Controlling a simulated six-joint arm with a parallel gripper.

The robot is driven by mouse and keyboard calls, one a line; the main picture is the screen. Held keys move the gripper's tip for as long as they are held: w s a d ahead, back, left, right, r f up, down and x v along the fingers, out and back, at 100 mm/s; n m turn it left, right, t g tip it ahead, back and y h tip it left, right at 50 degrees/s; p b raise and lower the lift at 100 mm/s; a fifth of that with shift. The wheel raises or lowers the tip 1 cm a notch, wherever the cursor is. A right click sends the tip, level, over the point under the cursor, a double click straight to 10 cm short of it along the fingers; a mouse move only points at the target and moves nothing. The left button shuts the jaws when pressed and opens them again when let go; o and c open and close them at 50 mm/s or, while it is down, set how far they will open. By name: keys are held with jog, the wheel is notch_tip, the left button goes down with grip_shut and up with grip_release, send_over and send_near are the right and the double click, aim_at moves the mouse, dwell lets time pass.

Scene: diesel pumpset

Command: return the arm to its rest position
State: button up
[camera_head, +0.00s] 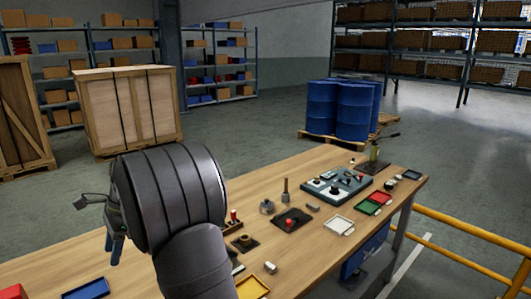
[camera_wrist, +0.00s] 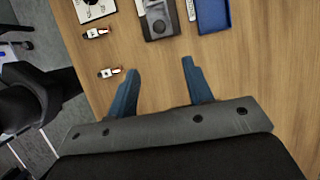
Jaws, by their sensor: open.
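My gripper (camera_wrist: 158,92) shows in the wrist view with two blue fingers spread apart. Nothing is between the fingers; bare wood of the workbench (camera_wrist: 240,85) lies beneath them. In the head view my gripper (camera_head: 114,250) is at the left, partly hidden behind the large dark wrist of my arm. It is above the left part of the workbench (camera_head: 150,227). The wrist and forearm cover part of the bench top there.
A blue tray (camera_head: 87,289) lies at the front left, a yellow tray (camera_head: 252,288) near my forearm. A grey panel (camera_head: 336,186), a white tray (camera_head: 339,226) and several small parts stand on the right half. Blue drums (camera_head: 338,108) and a crate (camera_head: 126,108) stand beyond the bench.

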jog(key=x, duration=1.6)
jog(key=shift+r, duration=0.1)
jog(key=v, duration=1.7)
jog(key=x, duration=1.7)
jog(key=shift+s+f, duration=0.1)
jog(key=shift+f, duration=0.15)
jog(key=s+a, duration=0.7)
jog(key=shift+s+a+r, duration=0.15)
jog(key=shift+a+r, duration=0.05)
jog(key=shift+r, duration=0.05)
jog(key=v, duration=1.7)
jog(key=s+d+r+n+t, duration=0.1)
jog(key=s+r+n+t, duration=0.1)
jog(key=s+r+n, duration=0.4)
jog(key=shift+s+d+r+n, duration=0.2)
jog(key=shift+s+n, duration=0.25)
jog(key=shift+n, duration=1.55)
